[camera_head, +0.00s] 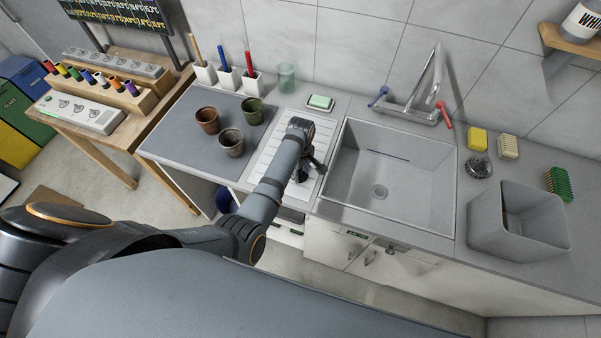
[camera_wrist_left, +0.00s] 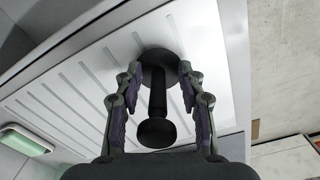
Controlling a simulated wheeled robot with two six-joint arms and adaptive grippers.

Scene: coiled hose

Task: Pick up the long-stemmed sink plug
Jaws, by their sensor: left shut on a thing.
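The sink plug (camera_wrist_left: 157,100) is black, with a wide round base, a stem and a round knob. In the left wrist view its knob points toward the wrist and its base is at the fingertips. It also shows as a dark shape in the head view (camera_head: 300,175), partly hidden by my arm. My left gripper (camera_wrist_left: 160,78) is shut on the plug, with one finger on each side of it. In the head view the left gripper (camera_head: 312,165) is over the white ribbed drainboard (camera_head: 268,163). I cannot tell whether the base touches the board. My right gripper is out of view.
The grey sink basin (camera_head: 400,197) is right of the drainboard. Several pots, including a green one (camera_head: 252,112), stand on the grey mat (camera_head: 180,133) to the left. A soap dish (camera_head: 320,103) lies behind. A grey bin (camera_head: 515,225) stands at the right.

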